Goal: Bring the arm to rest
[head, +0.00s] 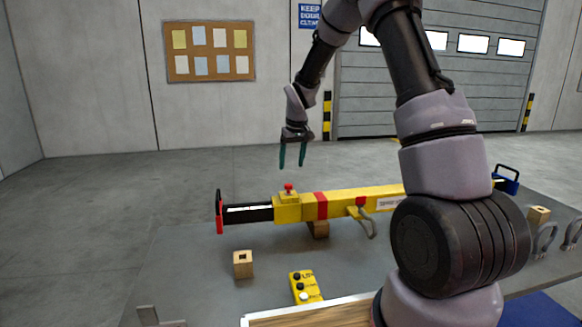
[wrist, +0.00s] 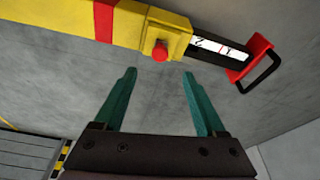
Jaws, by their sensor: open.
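My arm rises from the front right in the head view, bends over at the top and hangs down on its far side. My gripper (head: 292,163) points down above the table, over the left part of a yellow beam tool (head: 340,201). Its two green fingers are apart with nothing between them, as the wrist view (wrist: 160,78) also shows.
The grey table (head: 190,270) holds a wooden block (head: 243,264), a yellow button box (head: 305,287) and grey shackles (head: 545,240) at the right. A wood-topped board (head: 310,317) lies at the front edge. Open floor lies behind the table, before a shutter door (head: 440,90).

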